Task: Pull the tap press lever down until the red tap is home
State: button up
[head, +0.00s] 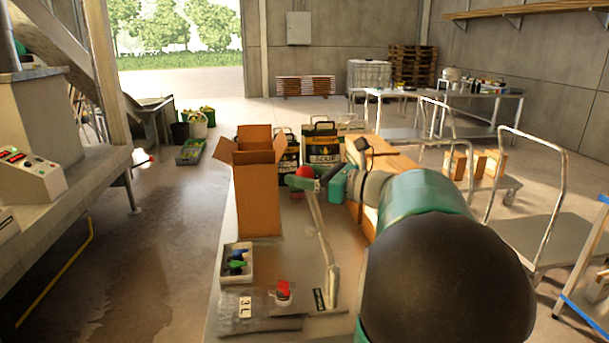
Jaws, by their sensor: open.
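The tap press lever (323,238) is a pale bar that rises from the press at the front right of the bench and leans up and left to a red knob (305,171). The lever stands raised. My gripper (303,184) is open beside the knob, its green fingers seeming to overlap the lever top; I cannot tell if they touch it. The red tap (284,287) sits upright on a small white fitting at the bench front. A grey pouch marked 3L (245,307) lies flat beside it. How deep the tap sits is too small to tell.
A tall open cardboard box (257,195) stands left of the lever. A white tray (229,277) holds several coloured taps. My arm covers the bench's right side. A machine with a control box (28,175) stands left; trolleys (545,240) stand right.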

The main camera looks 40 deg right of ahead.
jog(key=shift+w, duration=0.1)
grip_shut()
jog(key=shift+w+a, duration=0.1)
